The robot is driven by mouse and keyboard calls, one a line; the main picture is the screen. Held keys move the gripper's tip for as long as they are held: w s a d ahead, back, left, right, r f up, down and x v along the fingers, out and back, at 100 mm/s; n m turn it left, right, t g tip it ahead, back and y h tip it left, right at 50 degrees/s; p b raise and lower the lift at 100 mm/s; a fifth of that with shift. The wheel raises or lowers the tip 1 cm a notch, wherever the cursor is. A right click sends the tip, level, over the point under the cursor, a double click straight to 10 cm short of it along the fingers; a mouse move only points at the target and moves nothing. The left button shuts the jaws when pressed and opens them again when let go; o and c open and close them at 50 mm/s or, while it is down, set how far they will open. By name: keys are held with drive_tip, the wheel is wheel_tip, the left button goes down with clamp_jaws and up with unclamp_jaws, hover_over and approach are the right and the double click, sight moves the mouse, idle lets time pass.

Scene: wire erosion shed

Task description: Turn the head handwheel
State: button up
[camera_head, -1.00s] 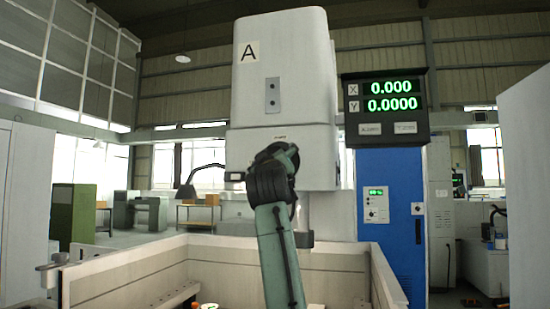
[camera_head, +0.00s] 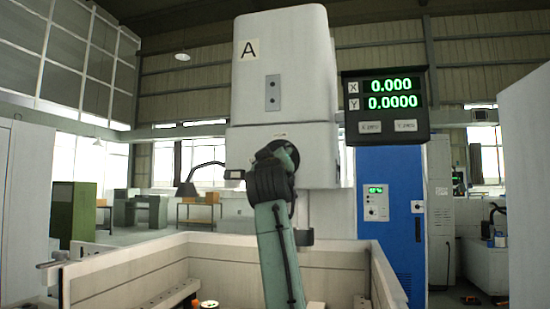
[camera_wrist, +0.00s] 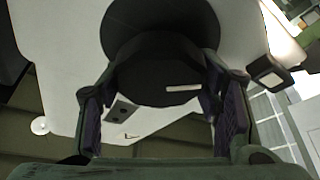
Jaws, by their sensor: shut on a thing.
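The head handwheel (camera_wrist: 165,75) is a dark round knob with a wider dark disc behind it and a pale mark on its near face. It sits on the light grey machine head (camera_head: 282,70), which carries a label A. My gripper (camera_wrist: 160,82) has one finger on each side of the knob and is shut on it in the wrist view. The exact finger contact is dark and hard to see.
A pale-walled tank (camera_head: 130,274) stands below the head. A small dark-framed box (camera_wrist: 268,75) is near the right finger.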

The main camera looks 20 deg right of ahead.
drive_tip(key=shift+a+m, duration=0.1)
drive_tip(key=shift+m, duration=0.3)
drive_tip(key=m+g+h+p, duration=0.1)
drive_tip(key=m+h+p, duration=0.1)
drive_tip(key=m, duration=0.4)
drive_tip(key=shift+r+h, duration=0.15)
drive_tip(key=shift+h, duration=0.55)
drive_tip(key=shift+m+g+h+p, duration=0.35)
drive_tip(key=shift+m+h+p, duration=0.15)
drive_tip(key=shift+m, duration=0.65)
drive_tip(key=shift+m+g+h+p, duration=0.35)
drive_tip(key=shift+m+h+p, duration=0.1)
drive_tip(key=shift+m, duration=0.7)
drive_tip(key=shift+d+m, duration=0.2)
drive_tip(key=shift+m, duration=0.1)
drive_tip(key=o, duration=1.2)
drive_tip(key=shift+c, duration=0.2)
drive_tip(key=shift+s, duration=0.1)
drive_tip(key=v, duration=1.2)
drive_tip(key=shift+a, duration=0.1)
